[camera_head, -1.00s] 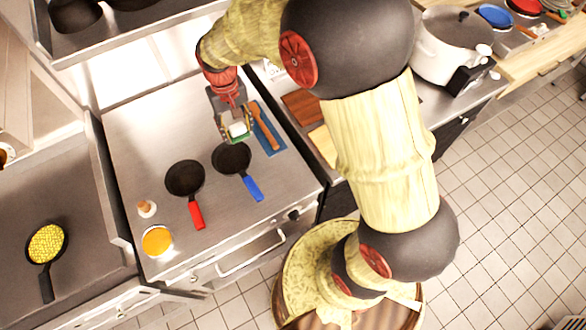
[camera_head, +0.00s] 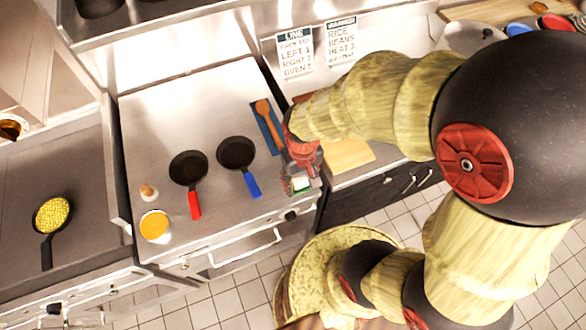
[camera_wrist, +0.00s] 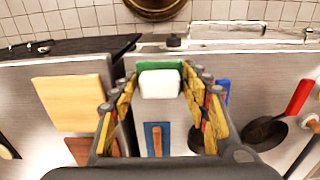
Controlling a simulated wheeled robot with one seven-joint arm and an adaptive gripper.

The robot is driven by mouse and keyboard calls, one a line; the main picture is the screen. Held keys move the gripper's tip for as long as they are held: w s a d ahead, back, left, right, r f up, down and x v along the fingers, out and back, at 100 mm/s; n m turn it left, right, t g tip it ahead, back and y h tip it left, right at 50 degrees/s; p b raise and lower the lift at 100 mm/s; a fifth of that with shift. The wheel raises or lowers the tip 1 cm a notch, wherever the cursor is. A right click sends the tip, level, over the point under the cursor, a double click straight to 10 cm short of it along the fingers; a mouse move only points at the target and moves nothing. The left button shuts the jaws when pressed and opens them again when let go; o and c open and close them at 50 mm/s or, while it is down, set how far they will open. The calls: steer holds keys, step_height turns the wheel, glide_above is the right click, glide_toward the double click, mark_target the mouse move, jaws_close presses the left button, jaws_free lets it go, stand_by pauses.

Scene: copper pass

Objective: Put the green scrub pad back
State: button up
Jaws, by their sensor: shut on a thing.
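The green scrub pad (camera_wrist: 173,66) shows between my fingers in the wrist view, with a white block-like part against it. My gripper (camera_wrist: 160,88) is shut on it. In the head view my gripper (camera_head: 300,183) is over the front right edge area of the steel counter, right of the blue-handled pan. The pad (camera_head: 301,190) is a small green and white patch there. How high it is above the surface I cannot tell.
A black pan with a blue handle (camera_head: 253,187) and one with a red handle (camera_head: 194,205) lie on the steel counter (camera_head: 150,110). A wooden spoon (camera_head: 268,122) lies on a blue mat (camera_head: 262,108). A yellow cutting board (camera_head: 347,155) is at right.

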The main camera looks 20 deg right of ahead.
steer(key=w+f, duration=0.2)
steer(key=w, duration=0.1)
steer(key=w+d+f+b, duration=0.1)
steer(key=w+f, duration=0.2)
steer(key=w, duration=0.1)
steer(key=w+f, duration=0.3)
steer(key=shift+w+d, duration=0.2)
steer(key=shift+d, duration=0.2)
steer(key=shift+w+f, duration=0.15)
steer(key=shift+f, duration=0.15)
steer(key=shift+f+b, duration=0.35)
steer(key=shift+f, duration=1.15)
steer(key=shift+f, duration=0.15)
steer(key=o, duration=1.2)
